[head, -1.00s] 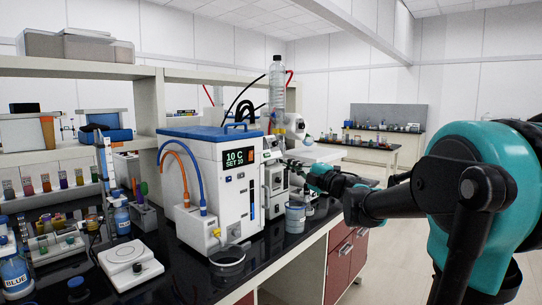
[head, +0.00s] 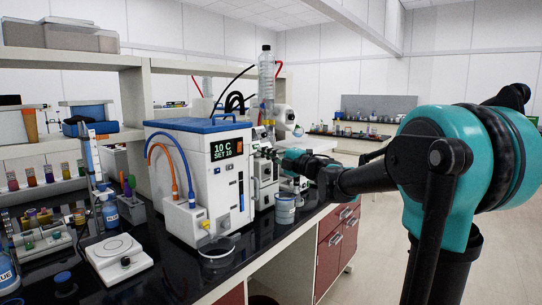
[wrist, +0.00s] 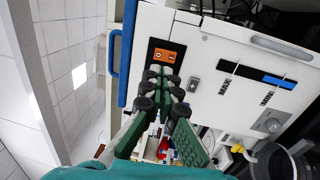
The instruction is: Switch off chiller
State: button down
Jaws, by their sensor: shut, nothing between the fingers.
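The chiller (head: 205,180) is a white box with a blue lid on the bench in the head view. Its display (head: 227,149) reads 10 C, SET 10. In the wrist view the chiller's front face (wrist: 225,100) fills the right side, turned sideways, with the blue lid edge at left. In the head view my gripper (head: 264,152) is beside the chiller's upper right front edge, partly hard to make out.
Blue and orange hoses (head: 176,165) run on the chiller's left side. A blue-white tub (head: 285,208) stands below my arm. The aisle floor at right is clear.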

aim_at(241, 144)
jog(key=x, duration=0.8)
jog(key=shift+w+a, duration=0.15)
jog(key=shift+a, duration=0.05)
jog(key=shift+w+a+r, duration=0.2)
jog(key=shift+a, duration=0.1)
jog(key=shift+s+d, duration=0.1)
